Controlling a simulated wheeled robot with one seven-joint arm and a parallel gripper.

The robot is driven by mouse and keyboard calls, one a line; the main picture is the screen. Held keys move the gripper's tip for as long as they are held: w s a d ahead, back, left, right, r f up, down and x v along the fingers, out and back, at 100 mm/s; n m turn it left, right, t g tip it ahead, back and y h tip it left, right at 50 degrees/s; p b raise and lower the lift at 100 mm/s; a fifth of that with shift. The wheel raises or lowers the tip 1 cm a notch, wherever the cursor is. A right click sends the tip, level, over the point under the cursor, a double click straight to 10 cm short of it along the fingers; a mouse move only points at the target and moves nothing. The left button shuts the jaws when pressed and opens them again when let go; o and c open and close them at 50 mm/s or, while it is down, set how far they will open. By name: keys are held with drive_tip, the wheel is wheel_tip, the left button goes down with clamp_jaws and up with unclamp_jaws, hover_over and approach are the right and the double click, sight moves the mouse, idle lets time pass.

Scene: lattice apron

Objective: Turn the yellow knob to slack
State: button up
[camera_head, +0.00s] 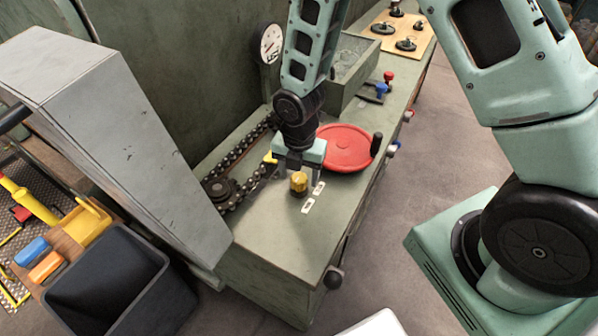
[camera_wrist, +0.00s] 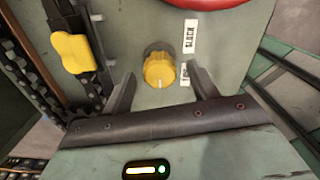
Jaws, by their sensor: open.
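The yellow knob (camera_head: 298,182) stands on the green bench top, just below my gripper (camera_head: 298,169) in the head view. In the wrist view the knob (camera_wrist: 159,70) lies between the two open fingers (camera_wrist: 162,76), with a gap showing on each side. A pale line on the knob faces the palm side of that view. A white label reading SLACK (camera_wrist: 190,36) lies up and right of the knob. A second white label (camera_wrist: 185,73) is partly hidden by the right finger.
A red handwheel (camera_head: 345,149) sits close behind the gripper. A chain on sprockets (camera_head: 222,188) and a yellow piece (camera_wrist: 72,52) lie to the left. A grey slanted housing (camera_head: 120,150) stands further left. The bench's front corner is clear.

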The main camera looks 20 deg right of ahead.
drive_tip(key=c, duration=1)
